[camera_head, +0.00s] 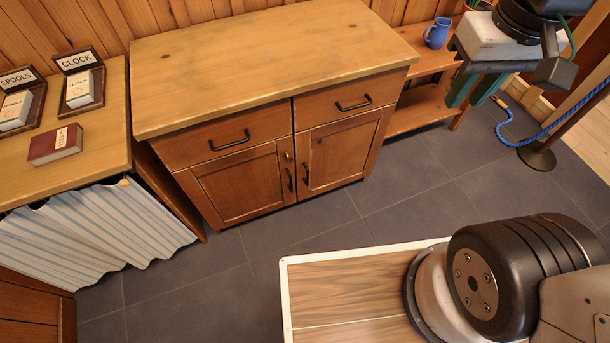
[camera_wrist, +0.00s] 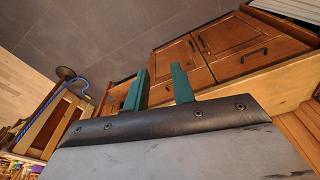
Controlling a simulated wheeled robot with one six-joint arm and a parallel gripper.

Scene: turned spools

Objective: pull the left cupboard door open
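The wooden cupboard (camera_head: 290,85) stands against the back wall, with two drawers above two doors. The left cupboard door (camera_head: 240,188) is shut; its dark upright handle (camera_head: 290,180) is at its right edge, below a small keyhole. The right door (camera_head: 340,152) is also shut, with its own handle (camera_head: 306,174) beside the first. My gripper (camera_head: 473,90) is up at the right, well away from the doors, its green fingers apart and empty. In the wrist view my gripper (camera_wrist: 160,87) shows a clear gap, with both doors beyond it, turned over; the left door (camera_wrist: 228,35) is upper right there.
A side table (camera_head: 65,165) with a striped curtain (camera_head: 95,235) stands close left of the cupboard. A post with blue rope (camera_head: 505,125) is farther right. Grey floor (camera_head: 310,220) before the doors is clear.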

